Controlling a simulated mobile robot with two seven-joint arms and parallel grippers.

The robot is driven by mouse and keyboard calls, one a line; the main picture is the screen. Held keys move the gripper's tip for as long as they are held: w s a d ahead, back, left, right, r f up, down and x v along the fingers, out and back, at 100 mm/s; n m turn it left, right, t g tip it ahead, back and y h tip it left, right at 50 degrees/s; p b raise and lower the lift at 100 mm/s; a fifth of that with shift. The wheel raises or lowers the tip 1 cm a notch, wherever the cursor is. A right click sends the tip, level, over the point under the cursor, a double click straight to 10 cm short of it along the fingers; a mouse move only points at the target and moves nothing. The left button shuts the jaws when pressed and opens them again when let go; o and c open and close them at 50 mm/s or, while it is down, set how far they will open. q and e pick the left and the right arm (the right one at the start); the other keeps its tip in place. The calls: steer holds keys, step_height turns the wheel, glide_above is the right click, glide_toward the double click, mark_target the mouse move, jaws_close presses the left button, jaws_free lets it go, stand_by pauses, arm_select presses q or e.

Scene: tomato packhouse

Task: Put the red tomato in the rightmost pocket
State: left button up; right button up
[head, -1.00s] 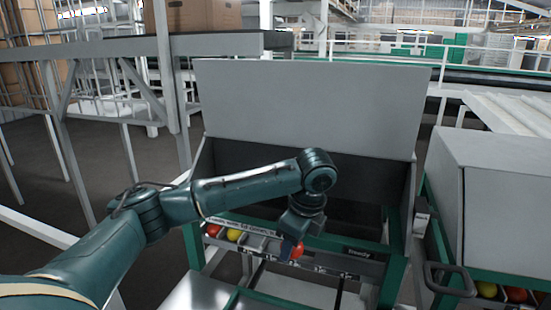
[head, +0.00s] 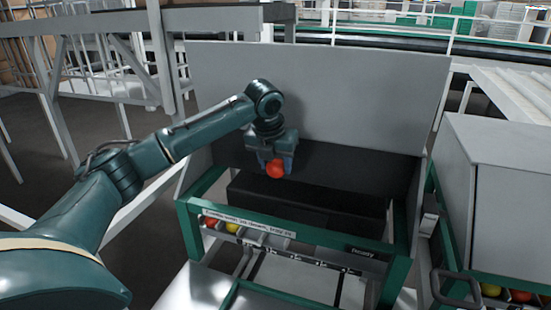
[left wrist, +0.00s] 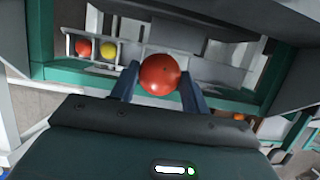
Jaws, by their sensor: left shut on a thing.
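The red tomato (head: 275,169) is held between the fingers of my left gripper (head: 275,164), in the air in front of the bin's dark inside. In the left wrist view the tomato (left wrist: 160,74) sits between the two fingertips. The row of pockets (head: 330,258) runs along the front of the green frame, below the gripper and partly hidden by the label strip. A red tomato (head: 212,223) and a yellow one (head: 232,227) lie in pockets at its left end. They also show in the left wrist view, red (left wrist: 83,46) and yellow (left wrist: 108,51). My right gripper is not in view.
A tall grey panel (head: 330,100) stands behind the gripper. The green frame (head: 402,270) borders the bin. A second grey unit (head: 510,200) with a dark handle (head: 455,290) and several tomatoes stands at the right.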

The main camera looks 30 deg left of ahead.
arm_select(q)
step_height(320, 180, down, 16)
steer(key=b, duration=0.2)
steer(key=shift+f, duration=0.2)
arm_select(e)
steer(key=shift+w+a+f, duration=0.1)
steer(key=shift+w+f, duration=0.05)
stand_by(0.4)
arm_select(q)
steer(key=shift+s+d+p, duration=0.1)
steer(key=shift+s+p, duration=0.1)
steer(key=shift+p, duration=0.4)
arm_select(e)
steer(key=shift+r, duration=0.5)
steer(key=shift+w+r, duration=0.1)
arm_select(q)
steer(key=o, duration=0.8)
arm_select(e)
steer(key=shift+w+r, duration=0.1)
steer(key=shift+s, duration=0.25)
